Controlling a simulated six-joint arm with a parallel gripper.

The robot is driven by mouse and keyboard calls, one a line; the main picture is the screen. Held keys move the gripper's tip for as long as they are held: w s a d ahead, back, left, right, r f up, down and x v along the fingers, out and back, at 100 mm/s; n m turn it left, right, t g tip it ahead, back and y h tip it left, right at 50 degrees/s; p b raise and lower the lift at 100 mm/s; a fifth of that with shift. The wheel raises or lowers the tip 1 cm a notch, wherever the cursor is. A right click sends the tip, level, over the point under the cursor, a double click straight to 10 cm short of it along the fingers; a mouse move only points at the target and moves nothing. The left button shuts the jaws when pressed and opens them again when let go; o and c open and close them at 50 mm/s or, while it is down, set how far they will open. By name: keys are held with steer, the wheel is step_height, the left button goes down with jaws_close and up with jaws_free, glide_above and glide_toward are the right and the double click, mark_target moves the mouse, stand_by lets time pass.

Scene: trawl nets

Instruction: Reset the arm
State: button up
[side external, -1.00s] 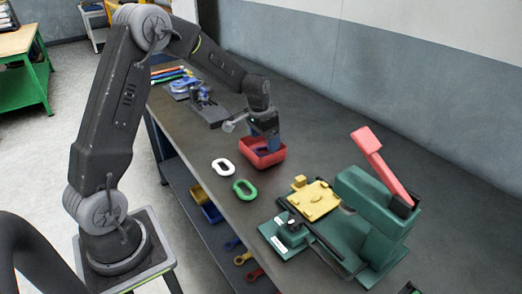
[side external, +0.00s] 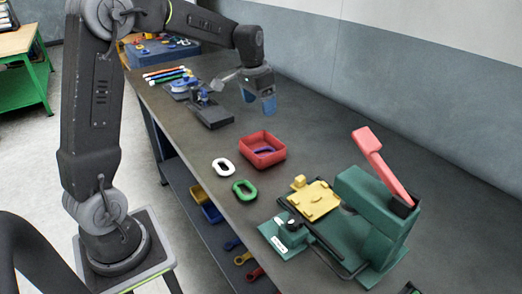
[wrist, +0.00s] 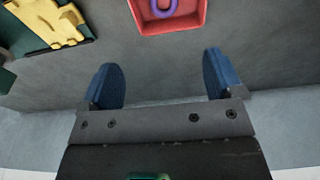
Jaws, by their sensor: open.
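My gripper (side external: 262,104) hangs above the dark bench (side external: 330,150), behind the red tray in the side view. In the wrist view my gripper (wrist: 165,80) has its two blue fingers wide apart with nothing between them. The red tray (side external: 263,157) sits on the bench, clear of my gripper. A blue-purple link lies in the tray (wrist: 170,28) and shows in the wrist view (wrist: 164,12). A white link (side external: 223,168) and a green link (side external: 245,190) lie on the bench in front of the tray.
A green press (side external: 365,215) with a red lever (side external: 381,163) and a yellow plate (side external: 314,200) stands at the right. A vise-like fixture (side external: 208,112) and coloured pens (side external: 166,75) lie at the back left. The bench right of my gripper is clear.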

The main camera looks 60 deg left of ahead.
steer(key=shift+s+r, duration=0.1)
steer(key=shift+r, duration=0.55)
steer(key=s+d+r+t, duration=0.2)
steer(key=s+d+r, duration=0.3)
steer(key=s+d, duration=0.5)
steer(key=s+d+f+t, duration=0.1)
steer(key=s+d, duration=0.2)
steer(key=s, duration=0.3)
steer(key=s+d+f, duration=0.1)
steer(key=s+d, duration=0.2)
steer(key=s, duration=0.4)
steer(key=shift+f+t, duration=0.15)
steer(key=shift+t, duration=0.25)
